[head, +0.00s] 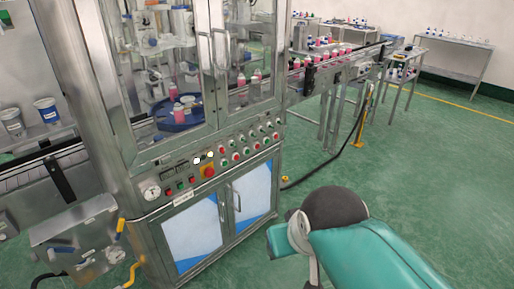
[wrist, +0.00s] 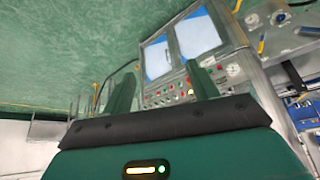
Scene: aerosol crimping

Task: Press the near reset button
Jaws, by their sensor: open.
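The control panel (head: 215,182) runs along the front of the steel machine, below its glass doors. I cannot read which button is the reset. In the wrist view, the panel (wrist: 165,95) appears upside down beyond my gripper (wrist: 161,84). The gripper's two green fingers are apart with nothing between them. The fingers partly hide the panel; they look well short of it. In the head view, my arm is at the lower right.
Blue-and-white cabinet doors (head: 192,232) with handles are below the panel. A conveyor with bottles (head: 335,60) leaves the machine on the right. A steel box with yellow-handled valves (head: 80,235) juts out at the lower left.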

